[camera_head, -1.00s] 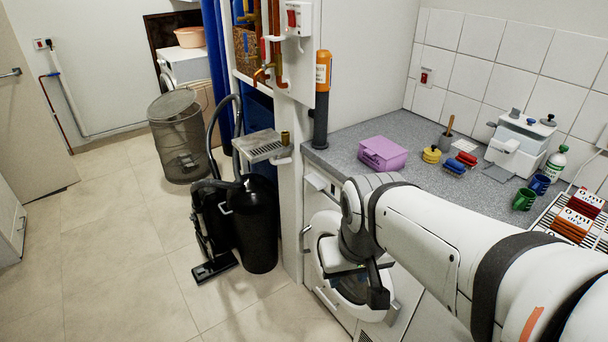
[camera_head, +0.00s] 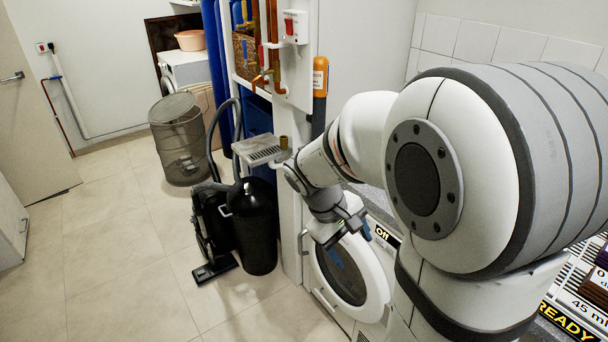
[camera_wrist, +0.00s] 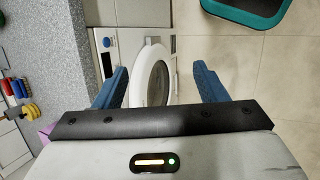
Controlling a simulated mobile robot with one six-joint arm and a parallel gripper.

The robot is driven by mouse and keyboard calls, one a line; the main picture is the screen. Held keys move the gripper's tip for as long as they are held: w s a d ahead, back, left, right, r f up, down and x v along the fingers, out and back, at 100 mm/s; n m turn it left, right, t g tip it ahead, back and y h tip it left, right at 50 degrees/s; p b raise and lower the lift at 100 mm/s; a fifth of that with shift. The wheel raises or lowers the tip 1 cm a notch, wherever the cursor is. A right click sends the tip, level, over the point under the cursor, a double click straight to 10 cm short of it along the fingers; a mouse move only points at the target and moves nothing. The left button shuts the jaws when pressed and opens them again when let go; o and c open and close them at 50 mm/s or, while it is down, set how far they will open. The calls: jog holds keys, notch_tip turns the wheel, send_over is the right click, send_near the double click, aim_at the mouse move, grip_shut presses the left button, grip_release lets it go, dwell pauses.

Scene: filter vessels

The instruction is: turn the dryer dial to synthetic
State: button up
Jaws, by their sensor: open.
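The dryer (camera_head: 376,305) is a white front-loader under the counter, with a round, dark-glazed door that looks closed. Its top strip carries a label reading "Off" (camera_head: 384,235). My arm and gripper cover part of that strip, and I cannot make out the dial in the head view. In the wrist view the dryer door (camera_wrist: 150,76) lies beyond and between the fingers. A small dark round spot, possibly the dial (camera_wrist: 106,42), shows on the panel left of the door. My gripper (camera_head: 350,243) is open and empty in front of the dryer's upper part; its blue fingers also show in the wrist view (camera_wrist: 160,84).
The grey counter (camera_wrist: 52,35) runs above the dryer, with colored items along it. A black vacuum cleaner (camera_head: 254,225) and a wire basket (camera_head: 180,140) stand on the floor to the left. A small shelf with a grille (camera_head: 258,150) juts out nearby. Tiled floor (camera_head: 110,270) is free.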

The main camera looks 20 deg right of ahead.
jog(key=w+d+f+n+h+p, duration=0.1)
jog(key=w+d+f+n+h, duration=0.25)
jog(key=w, duration=0.35)
jog(key=w+d+f+n+h+p, duration=0.2)
jog(key=w+f+n+h, duration=0.15)
jog(key=w, duration=0.45)
jog(key=w+a+f+n+t+h+p, duration=0.15)
jog(key=w+f+n+t+h, duration=0.6)
jog(key=f, duration=0.75)
jog(key=w+d+y+p, duration=0.2)
jog(key=w+d, duration=0.2)
jog(key=d, duration=0.3)
jog(key=shift+w+d+g, duration=0.3)
jog(key=shift+g, duration=0.15)
jog(key=shift+n, duration=0.25)
